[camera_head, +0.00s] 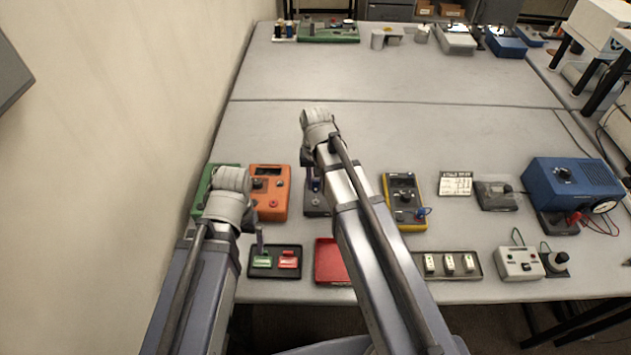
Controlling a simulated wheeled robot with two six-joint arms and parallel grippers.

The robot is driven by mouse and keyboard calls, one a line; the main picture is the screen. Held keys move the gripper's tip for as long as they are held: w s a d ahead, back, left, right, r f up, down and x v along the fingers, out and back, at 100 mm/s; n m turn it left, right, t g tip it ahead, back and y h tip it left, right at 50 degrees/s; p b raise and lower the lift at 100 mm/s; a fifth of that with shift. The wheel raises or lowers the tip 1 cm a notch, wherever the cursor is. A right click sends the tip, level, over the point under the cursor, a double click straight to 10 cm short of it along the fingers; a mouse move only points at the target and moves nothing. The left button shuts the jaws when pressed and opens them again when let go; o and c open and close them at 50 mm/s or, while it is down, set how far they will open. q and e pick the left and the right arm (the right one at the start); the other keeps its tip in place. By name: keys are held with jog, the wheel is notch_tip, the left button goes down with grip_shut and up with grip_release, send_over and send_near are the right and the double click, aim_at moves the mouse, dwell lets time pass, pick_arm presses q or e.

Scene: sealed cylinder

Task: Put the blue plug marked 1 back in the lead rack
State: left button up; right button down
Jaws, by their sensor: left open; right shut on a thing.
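My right gripper (311,168) points down beyond the orange meter's right side, shut on a small blue plug (315,185); its marking is too small to read. The plug is just above or at a dark grey block (316,208), which may be the lead rack. My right forearm hides part of this block, so I cannot tell whether plug and block touch. Another blue plug (423,211) is at the lower right of the yellow meter (399,187). My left gripper (259,242) is open, low over the back edge of a black tray (263,274); my wrist partly hides it.
The black tray holds a green and a red block. A red tray (330,262) is partly behind my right arm. The orange meter (270,190) stands between my arms. A tray of white switches (475,258) and a blue box (570,184) are at the right. The table's middle is clear.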

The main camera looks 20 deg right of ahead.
pick_arm(q)
jog(key=shift+f+b, duration=2.25)
jog(key=shift+f, duration=0.25)
pick_arm(e)
jog(key=shift+f, duration=2.45)
pick_arm(q)
jog(key=shift+f+b, duration=0.35)
pick_arm(e)
jog(key=shift+f, duration=0.35)
pick_arm(q)
jog(key=shift+r, duration=0.1)
pick_arm(e)
jog(key=c, duration=0.6)
grip_release()
jog(key=shift+r, duration=0.1)
pick_arm(q)
jog(key=shift+r, duration=0.15)
pick_arm(e)
jog(key=shift+r, duration=0.1)
notch_tip(320, 180, up, 8)
jog(key=p, duration=0.8)
pick_arm(q)
notch_tip(320, 180, up, 8)
jog(key=shift+f, duration=0.25)
pick_arm(e)
jog(key=shift+f, duration=0.2)
